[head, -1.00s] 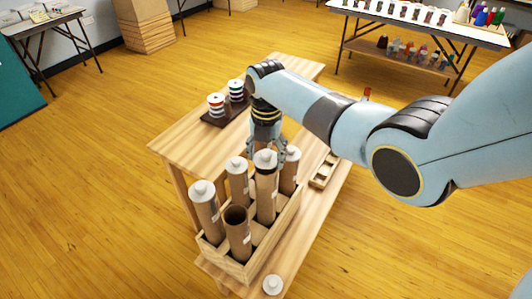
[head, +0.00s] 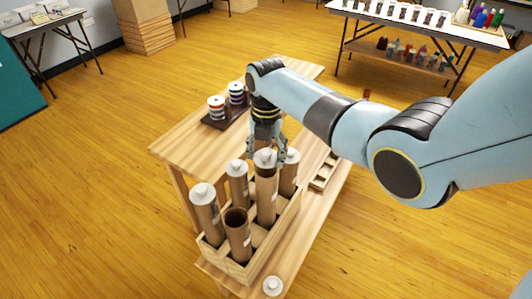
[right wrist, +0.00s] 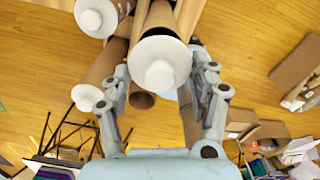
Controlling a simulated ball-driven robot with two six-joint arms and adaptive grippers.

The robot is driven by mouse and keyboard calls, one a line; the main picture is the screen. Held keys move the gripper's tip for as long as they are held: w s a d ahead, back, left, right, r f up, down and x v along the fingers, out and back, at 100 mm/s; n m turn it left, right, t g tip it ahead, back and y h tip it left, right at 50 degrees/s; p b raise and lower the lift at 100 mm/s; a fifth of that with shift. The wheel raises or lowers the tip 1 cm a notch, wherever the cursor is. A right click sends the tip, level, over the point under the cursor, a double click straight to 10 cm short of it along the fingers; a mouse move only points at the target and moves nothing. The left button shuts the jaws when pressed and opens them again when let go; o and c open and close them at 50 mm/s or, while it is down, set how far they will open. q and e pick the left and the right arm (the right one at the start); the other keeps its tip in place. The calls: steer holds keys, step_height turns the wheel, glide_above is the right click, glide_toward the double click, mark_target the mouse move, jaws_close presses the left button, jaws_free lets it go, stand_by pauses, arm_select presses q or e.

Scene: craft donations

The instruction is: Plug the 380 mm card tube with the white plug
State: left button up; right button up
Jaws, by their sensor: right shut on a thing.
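My right gripper (head: 265,148) points down over the crate, with its fingers on either side of a white plug (head: 265,159). In the right wrist view the plug (right wrist: 160,64) shows large between the fingers. The tube's length cannot be read. My left gripper is not in view.
Several other capped tubes stand in the wooden crate (head: 286,232). A tube in front (head: 238,236) is open. Another white plug (head: 273,286) lies on the bench (head: 318,222) before the crate. A divided tray (head: 323,174) and thread spools (head: 217,107) stand farther back.

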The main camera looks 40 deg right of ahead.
mark_target(266, 153)
stand_by(0.6)
steer(key=o, duration=0.5)
step_height(266, 153, up, 11)
stand_by(0.8)
stand_by(0.4)
